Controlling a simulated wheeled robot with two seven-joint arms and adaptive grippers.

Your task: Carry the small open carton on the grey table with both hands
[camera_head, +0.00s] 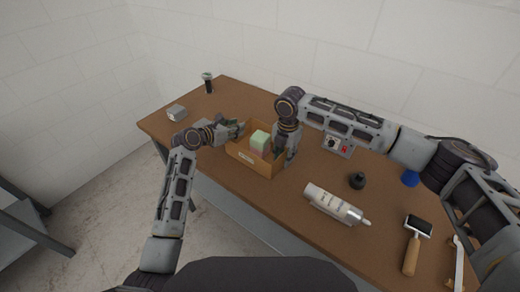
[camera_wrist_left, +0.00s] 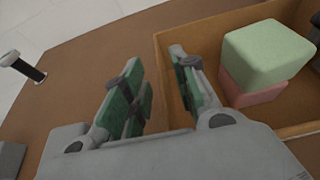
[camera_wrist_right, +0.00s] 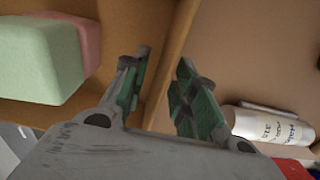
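The small open brown carton (camera_head: 245,158) stands on the table, whose top looks brown. Inside it a pale green block (camera_head: 260,138) rests on a pink block (camera_wrist_left: 250,92). My left gripper (camera_head: 236,128) is at the carton's left wall. In the left wrist view its fingers (camera_wrist_left: 155,88) are apart, one outside the wall and one inside. My right gripper (camera_head: 284,157) is at the right wall. In the right wrist view its fingers (camera_wrist_right: 158,88) are apart with the wall (camera_wrist_right: 166,75) between them. Both grippers look open. The carton's floor is mostly hidden.
A white bottle (camera_head: 333,203) lies right of the carton, with a dark round thing (camera_head: 357,181) and a blue one (camera_head: 410,178) beyond. A wooden-handled tool (camera_head: 413,243) lies far right. A small grey box (camera_head: 177,113) and dark-topped post (camera_head: 207,82) stand left.

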